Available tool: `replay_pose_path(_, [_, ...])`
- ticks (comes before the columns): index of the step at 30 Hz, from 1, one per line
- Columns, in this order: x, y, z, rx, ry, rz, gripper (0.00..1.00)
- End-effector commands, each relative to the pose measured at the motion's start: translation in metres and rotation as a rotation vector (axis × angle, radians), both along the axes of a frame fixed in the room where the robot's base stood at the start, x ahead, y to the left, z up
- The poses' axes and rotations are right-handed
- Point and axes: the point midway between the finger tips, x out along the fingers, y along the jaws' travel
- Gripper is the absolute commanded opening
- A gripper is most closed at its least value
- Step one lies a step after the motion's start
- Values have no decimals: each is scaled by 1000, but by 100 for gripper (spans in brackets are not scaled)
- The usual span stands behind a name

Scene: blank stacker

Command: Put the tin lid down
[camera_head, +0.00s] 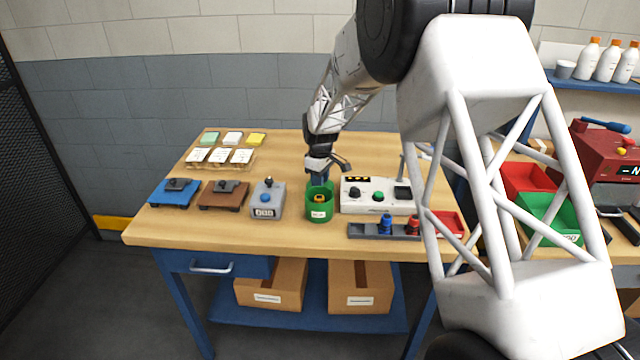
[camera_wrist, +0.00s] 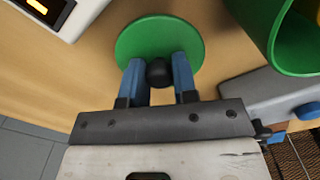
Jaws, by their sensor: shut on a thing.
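The tin lid (camera_wrist: 158,30) is a flat green disc with a black knob (camera_wrist: 158,72). My gripper (camera_wrist: 157,74) is shut on that knob, with one blue finger on each side. In the wrist view the lid is apart from the green tin (camera_wrist: 300,40), over bare wood. I cannot tell whether the lid touches the table. In the head view my gripper (camera_head: 318,179) is just behind the open green tin (camera_head: 319,212), which has a white label and an orange thing at its mouth. The lid is mostly or wholly hidden there.
A dark rack (camera_head: 365,231) with blue and red pieces lies in front right. The table's back middle (camera_head: 285,160) is clear.

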Motion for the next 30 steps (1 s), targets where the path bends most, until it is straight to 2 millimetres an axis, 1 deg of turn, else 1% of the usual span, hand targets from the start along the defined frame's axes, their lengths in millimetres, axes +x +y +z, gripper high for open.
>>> replay_pose_path(1, [0,0,-6,0,1,0,4])
replay_pose_path(3, [0,0,-12,0,0,0,4])
replay_pose_path(6, [0,0,-16,0,0,0,4])
replay_pose_path(20, [0,0,-20,0,-1,0,4])
replay_pose_path(21, [0,0,-20,0,-1,0,31])
replay_pose_path(23, [0,0,-20,0,-1,0,40])
replay_pose_path(24, [0,0,-20,0,-1,0,47])
replay_pose_path(25, [0,0,-20,0,-1,0,51])
replay_pose_path(26, [0,0,-20,0,-1,0,52])
replay_pose_path(30, [0,0,-20,0,-1,0,52])
